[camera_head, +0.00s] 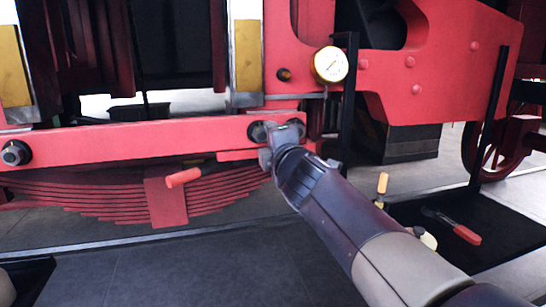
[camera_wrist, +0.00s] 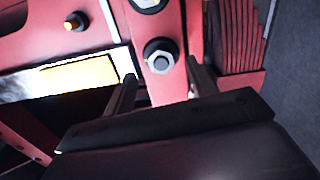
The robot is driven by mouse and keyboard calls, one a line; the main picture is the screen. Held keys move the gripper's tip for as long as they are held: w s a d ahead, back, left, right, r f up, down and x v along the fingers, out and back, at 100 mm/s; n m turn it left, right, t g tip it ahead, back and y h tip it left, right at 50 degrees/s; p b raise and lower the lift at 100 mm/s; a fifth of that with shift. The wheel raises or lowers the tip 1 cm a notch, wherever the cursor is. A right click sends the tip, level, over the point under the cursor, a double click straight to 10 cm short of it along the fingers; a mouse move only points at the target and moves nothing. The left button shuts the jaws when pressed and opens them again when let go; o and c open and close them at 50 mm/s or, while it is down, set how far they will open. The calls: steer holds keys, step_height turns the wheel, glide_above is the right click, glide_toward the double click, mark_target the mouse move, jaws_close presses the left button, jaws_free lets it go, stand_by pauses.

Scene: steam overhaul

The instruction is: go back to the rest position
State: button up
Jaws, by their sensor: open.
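My gripper (camera_head: 268,150) is open at the red beam of the locomotive frame. In the wrist view its two fingers (camera_wrist: 158,82) stand apart, with a grey hex nut (camera_wrist: 161,57) showing beyond the gap between them. Nothing is seen held between the fingers. In the head view a round bolt end (camera_head: 257,131) sits on the red beam (camera_head: 120,143) just left of the gripper. A red handle (camera_head: 183,177) sticks out below the beam, in front of the leaf spring; its dark shaft runs towards the gripper, and its far end is hidden.
A pressure gauge (camera_head: 330,65) is above the gripper. The leaf spring (camera_head: 100,190) hangs below the beam. Dark floor (camera_head: 200,265) in front is clear.

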mark_target(262, 133)
steer(key=x, duration=0.4)
steer(key=shift+w+a, duration=0.1)
steer(key=shift+w, duration=0.25)
steer(key=n, duration=0.6)
steer(key=n+p, duration=0.1)
steer(key=n, duration=0.2)
steer(key=shift+s+a+r+n, duration=0.1)
steer(key=shift+s+r+n, duration=0.05)
steer(key=shift+r+n, duration=0.2)
steer(key=n, duration=0.5)
steer(key=shift+a+p, duration=0.2)
steer(key=shift+p, duration=0.2)
steer(key=shift+a+n, duration=0.1)
steer(key=shift+n, duration=1.65)
steer(key=shift+s, duration=0.1)
